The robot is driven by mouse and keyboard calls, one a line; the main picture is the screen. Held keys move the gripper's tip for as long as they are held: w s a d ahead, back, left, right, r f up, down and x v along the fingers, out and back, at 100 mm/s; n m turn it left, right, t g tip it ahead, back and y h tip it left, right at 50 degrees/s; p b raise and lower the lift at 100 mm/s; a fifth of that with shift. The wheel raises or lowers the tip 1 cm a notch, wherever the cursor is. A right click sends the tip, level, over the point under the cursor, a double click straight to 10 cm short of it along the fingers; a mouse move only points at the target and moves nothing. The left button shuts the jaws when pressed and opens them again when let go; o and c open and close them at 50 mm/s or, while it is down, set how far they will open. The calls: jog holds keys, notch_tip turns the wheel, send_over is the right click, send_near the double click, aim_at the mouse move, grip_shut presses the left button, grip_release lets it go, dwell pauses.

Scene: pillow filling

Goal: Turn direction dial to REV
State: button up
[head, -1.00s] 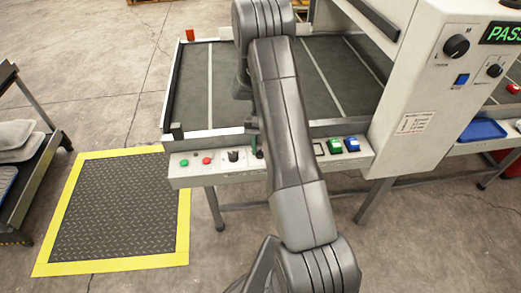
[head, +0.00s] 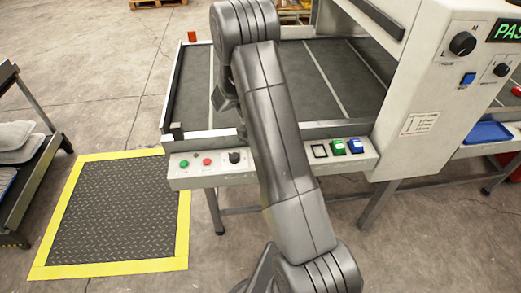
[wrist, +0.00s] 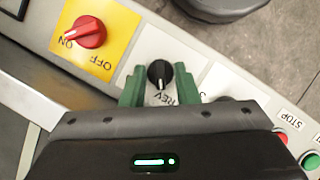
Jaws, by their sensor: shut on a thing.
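The direction dial (wrist: 160,74) is a small black knob on a white plate in the wrist view, with REV lettering just below it. The white mark on the dial runs downward in the picture, toward the side with the REV lettering. My gripper (wrist: 160,86) has green fingers, one on each side of the dial, and is shut on it. In the head view the dial and my gripper are hidden behind my arm.
A red ON/OFF switch (wrist: 90,32) on a yellow plate sits left of the dial. A red button (wrist: 281,136) and a green button (wrist: 310,160) lie lower right, near STOP lettering. The control panel (head: 210,180) runs along the conveyor's front edge. A yellow-edged mat (head: 115,210) lies left.

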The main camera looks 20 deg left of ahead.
jog(key=shift+n+t, duration=0.3)
jog(key=shift+n, duration=0.4)
jog(key=o, duration=1)
jog(key=shift+c, duration=0.2)
jog(key=v, duration=1.4)
jog(key=shift+a, duration=0.15)
jog(key=shift+f, duration=0.2)
jog(key=x, duration=1.3)
jog(key=shift+s+d+f, duration=0.1)
jog(key=shift+d+f, duration=0.15)
jog(key=shift+d, duration=0.05)
